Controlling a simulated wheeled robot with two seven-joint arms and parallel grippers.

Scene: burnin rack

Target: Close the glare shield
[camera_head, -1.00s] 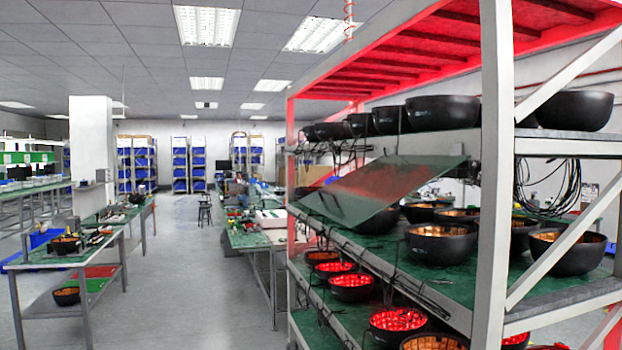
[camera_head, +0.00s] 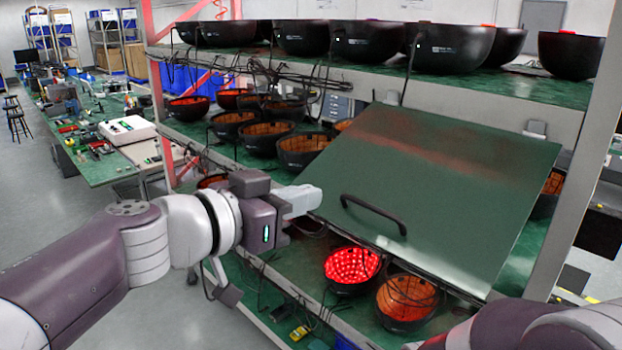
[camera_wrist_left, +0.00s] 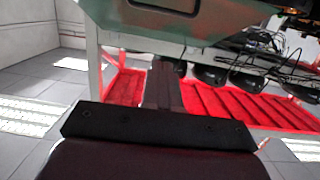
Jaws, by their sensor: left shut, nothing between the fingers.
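The glare shield (camera_head: 460,165) is a flat dark-green panel in the head view, tilted on the middle level of the rack. It slopes down toward me, with its lower edge jutting over the lower shelf. Its black bar handle (camera_head: 372,214) is near the lower left edge. My left gripper (camera_head: 312,198) is shut and empty, just left of the handle and apart from it, near the shield's left edge. In the left wrist view the shut fingers (camera_wrist_left: 162,88) point toward the rack. My right forearm shows at the bottom right of the head view; its gripper is out of view.
Black bowls (camera_head: 368,42) line the top shelf. More lit bowls stand on the middle shelf, left of the shield. A red-lit bowl (camera_head: 350,268) and an orange one (camera_head: 407,298) sit below its edge. A rack post (camera_head: 585,150) stands at right; cables hang along the shelf.

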